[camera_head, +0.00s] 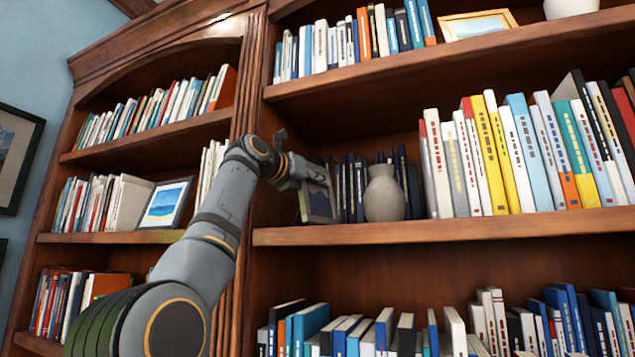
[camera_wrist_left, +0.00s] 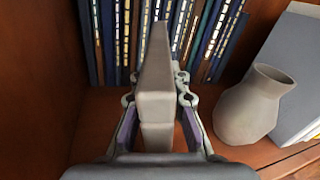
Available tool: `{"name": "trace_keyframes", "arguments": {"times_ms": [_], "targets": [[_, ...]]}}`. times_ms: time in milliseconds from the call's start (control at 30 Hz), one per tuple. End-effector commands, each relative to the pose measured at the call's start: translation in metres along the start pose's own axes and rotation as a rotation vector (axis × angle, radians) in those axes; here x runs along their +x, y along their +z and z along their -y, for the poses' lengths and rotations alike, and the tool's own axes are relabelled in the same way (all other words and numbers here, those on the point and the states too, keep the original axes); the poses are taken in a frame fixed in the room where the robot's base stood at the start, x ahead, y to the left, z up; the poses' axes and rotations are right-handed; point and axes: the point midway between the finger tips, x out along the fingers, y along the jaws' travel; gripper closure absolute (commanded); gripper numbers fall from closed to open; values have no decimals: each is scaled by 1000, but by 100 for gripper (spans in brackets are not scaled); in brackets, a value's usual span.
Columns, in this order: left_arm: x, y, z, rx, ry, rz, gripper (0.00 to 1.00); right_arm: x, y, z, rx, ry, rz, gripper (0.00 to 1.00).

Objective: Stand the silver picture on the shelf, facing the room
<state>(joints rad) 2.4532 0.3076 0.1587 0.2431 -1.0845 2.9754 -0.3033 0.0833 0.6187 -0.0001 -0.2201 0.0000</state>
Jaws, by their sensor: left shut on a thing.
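The silver picture (camera_head: 319,204) is at the left end of the middle shelf (camera_head: 400,232), left of a grey vase. Its front shows in the head view, facing outward, a little tilted. Its lower edge is close to the shelf board; I cannot tell if it touches. My left gripper (camera_head: 316,178) holds it from above. In the left wrist view the picture (camera_wrist_left: 155,75) shows edge-on as a thick grey slab between the two fingers of the left gripper (camera_wrist_left: 158,112). My right gripper is out of view.
The grey vase (camera_head: 384,194) stands just right of the picture, also in the left wrist view (camera_wrist_left: 254,104). Dark books (camera_head: 352,185) stand behind. A row of colourful books (camera_head: 520,150) fills the shelf's right. The upright post (camera_head: 247,110) bounds the left.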

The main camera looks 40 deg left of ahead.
Motion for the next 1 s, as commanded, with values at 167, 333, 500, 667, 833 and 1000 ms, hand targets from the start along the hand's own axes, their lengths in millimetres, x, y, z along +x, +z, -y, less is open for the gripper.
{"name": "trace_keyframes", "arguments": {"times_ms": [167, 333, 500, 667, 833, 1000], "targets": [[1, -1, -2, -1, 1, -1, 100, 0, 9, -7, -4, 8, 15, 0], [1, -1, -2, -1, 1, -1, 73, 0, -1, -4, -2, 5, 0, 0], [1, -1, -1, -1, 1, -1, 59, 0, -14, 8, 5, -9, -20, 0], [1, -1, -1, -1, 1, -1, 59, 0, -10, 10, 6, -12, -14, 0], [1, -2, -2, -1, 1, -3, 59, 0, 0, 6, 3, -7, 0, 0], [1, -2, -2, -1, 1, -3, 59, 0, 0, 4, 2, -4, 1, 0]]}}
